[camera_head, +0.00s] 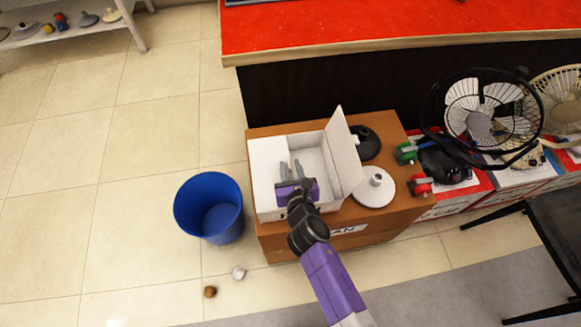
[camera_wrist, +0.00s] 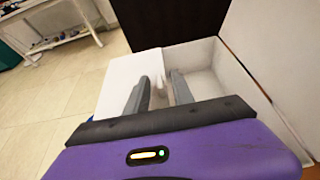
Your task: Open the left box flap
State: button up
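A white box (camera_head: 312,155) stands on a brown box or cabinet. Its right flap (camera_head: 343,152) stands up and leans outward to the right. Its left flap (camera_head: 266,172) lies about flat over the left part of the opening. The left flap also shows in the wrist view (camera_wrist: 122,72), at the left finger. My purple gripper (camera_head: 290,167) is over the box, its two grey fingers apart and pointing to the far side. In the wrist view the gripper (camera_wrist: 158,78) has the flap's inner edge near the gap between its fingers. I cannot tell whether they touch.
The brown support (camera_head: 392,130) also holds a black round object (camera_head: 368,143) and a white disc-shaped object (camera_head: 374,190) right of the box. A blue bin (camera_head: 210,208) stands on the floor to the left. A red counter (camera_head: 400,25) is behind. Fans (camera_head: 480,115) stand at right.

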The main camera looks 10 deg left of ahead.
grip_shut()
dwell(1.3)
